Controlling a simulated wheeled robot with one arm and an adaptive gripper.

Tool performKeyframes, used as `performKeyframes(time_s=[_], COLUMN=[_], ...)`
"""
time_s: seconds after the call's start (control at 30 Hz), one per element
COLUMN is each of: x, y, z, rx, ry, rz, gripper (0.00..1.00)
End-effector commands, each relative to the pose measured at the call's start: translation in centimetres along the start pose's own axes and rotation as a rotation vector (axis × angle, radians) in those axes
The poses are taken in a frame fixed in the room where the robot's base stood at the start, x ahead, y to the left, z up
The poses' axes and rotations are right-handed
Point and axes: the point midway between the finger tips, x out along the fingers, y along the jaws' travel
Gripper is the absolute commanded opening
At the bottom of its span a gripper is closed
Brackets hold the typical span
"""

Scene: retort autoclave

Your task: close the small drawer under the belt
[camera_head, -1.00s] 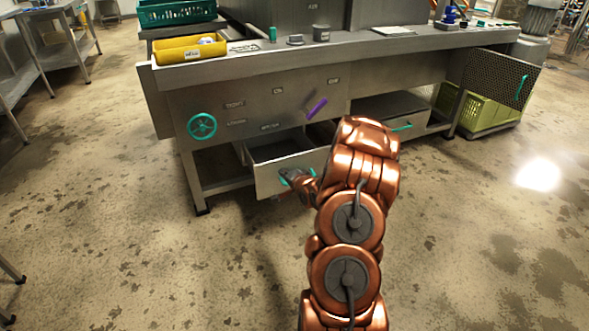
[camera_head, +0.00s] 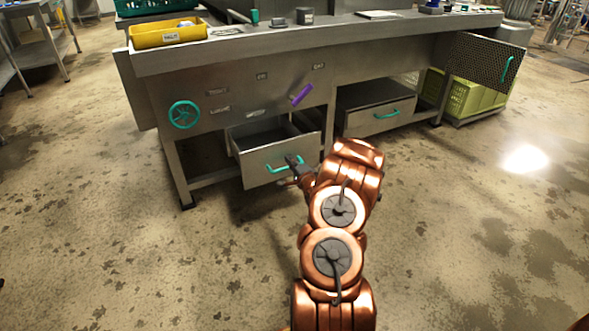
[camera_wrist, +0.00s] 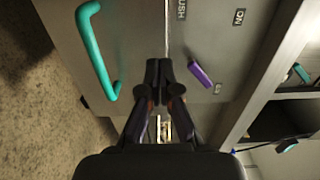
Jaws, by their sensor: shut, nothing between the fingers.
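The small grey drawer (camera_head: 252,165) stands pulled out under the left part of the steel bench, its inside showing from above. Its teal bar handle (camera_head: 284,167) is on the front face; the handle also shows at the left in the wrist view (camera_wrist: 96,55). My gripper (camera_head: 292,160) is shut and empty, in front of the drawer face near the handle's right end. In the wrist view my gripper's closed tips (camera_wrist: 158,66) are beside the handle, over the drawer front's edge. I cannot tell whether they touch the drawer.
A purple lever (camera_head: 301,95) and a teal handwheel (camera_head: 184,114) are on the panel above. A second, wider drawer (camera_head: 365,122) is to the right. A perforated door (camera_head: 484,62) hangs open by a green crate (camera_head: 468,96). The floor in front is clear.

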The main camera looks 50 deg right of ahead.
Motion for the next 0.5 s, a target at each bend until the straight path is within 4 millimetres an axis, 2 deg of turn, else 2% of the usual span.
performKeyframes(time_s=[0.2,0.5], x=[3.5,7.0], y=[0.3,0.3], z=[0.1,0.0], rx=[-0.003,-0.001], ry=[-0.001,0.001], rz=[0.0,0.001], gripper=[0.0,0.0])
